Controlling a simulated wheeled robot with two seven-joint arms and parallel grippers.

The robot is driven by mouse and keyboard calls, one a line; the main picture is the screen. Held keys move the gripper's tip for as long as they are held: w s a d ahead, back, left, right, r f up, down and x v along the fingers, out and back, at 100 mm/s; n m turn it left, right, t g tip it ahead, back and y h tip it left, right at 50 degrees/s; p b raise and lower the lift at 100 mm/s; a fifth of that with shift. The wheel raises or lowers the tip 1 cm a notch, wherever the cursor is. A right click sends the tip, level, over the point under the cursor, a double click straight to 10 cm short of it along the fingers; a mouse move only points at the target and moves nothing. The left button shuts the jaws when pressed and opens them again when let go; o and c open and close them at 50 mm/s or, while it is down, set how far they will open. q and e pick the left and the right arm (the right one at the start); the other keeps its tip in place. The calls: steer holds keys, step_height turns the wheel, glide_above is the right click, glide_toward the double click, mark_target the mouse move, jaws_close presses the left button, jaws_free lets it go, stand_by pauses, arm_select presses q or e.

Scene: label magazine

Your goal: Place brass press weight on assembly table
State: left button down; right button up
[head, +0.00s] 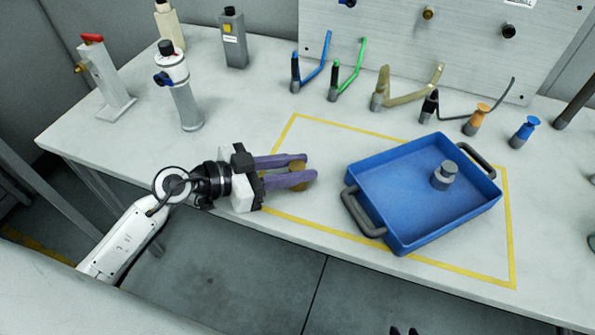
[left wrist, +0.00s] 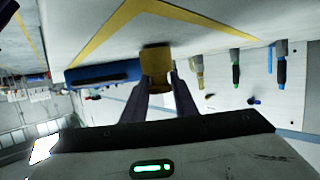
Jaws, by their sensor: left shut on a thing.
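My left gripper (head: 300,173) is shut on the brass press weight (head: 297,168), a small brass cylinder between its purple fingers. It is over the left part of the yellow-outlined area on the assembly table (head: 235,110), left of the blue tray. In the left wrist view the brass weight (left wrist: 156,60) sits between the fingertips, with the table surface close to it; I cannot tell whether it touches. Two small dark tips at the bottom edge of the head view may be my right gripper (head: 403,331); too little shows to tell its state.
A blue tray (head: 400,237) with dark handles holds a grey metal weight (head: 445,176). Behind stand several coloured hooked tools (head: 382,92) and knobs before a grey panel (head: 480,50). A white-and-grey cylinder (head: 184,100) and red-topped press (head: 105,78) stand back left.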

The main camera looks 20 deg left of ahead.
arm_select(q)
steer(key=shift+f, duration=0.2)
steer(key=c, duration=1.4)
jaws_free()
steer(key=shift+r, duration=0.1)
steer(key=v, duration=1.2)
